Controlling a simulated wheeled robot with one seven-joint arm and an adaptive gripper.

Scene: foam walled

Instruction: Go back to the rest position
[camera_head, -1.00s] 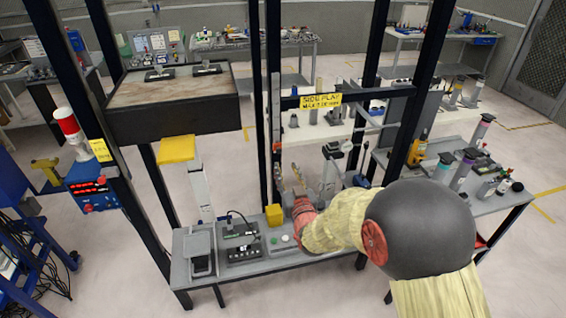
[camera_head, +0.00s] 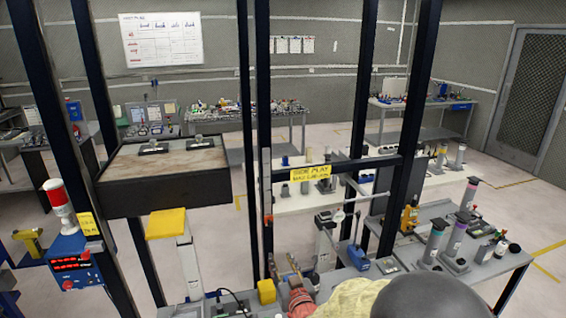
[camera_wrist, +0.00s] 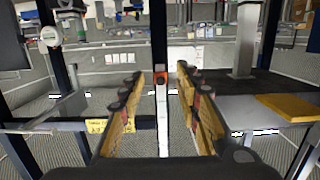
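My gripper shows in the head view (camera_head: 282,268) low in the middle, in front of the dark frame posts and above the grey bench. In the wrist view my gripper (camera_wrist: 162,88) has its two wooden-looking fingers wide apart, with nothing between them but a view of a dark post and a pale upright strip behind. It is open and empty. My arm's yellowish sleeve and dark round joint fill the bottom right of the head view.
A yellow block (camera_head: 266,291) sits on the bench just left of my gripper. A dark crossbar with a yellow sign (camera_head: 310,173) spans the posts. A dark box-like platform (camera_head: 165,175) stands at left. A side table (camera_head: 500,266) with cylinders is at right.

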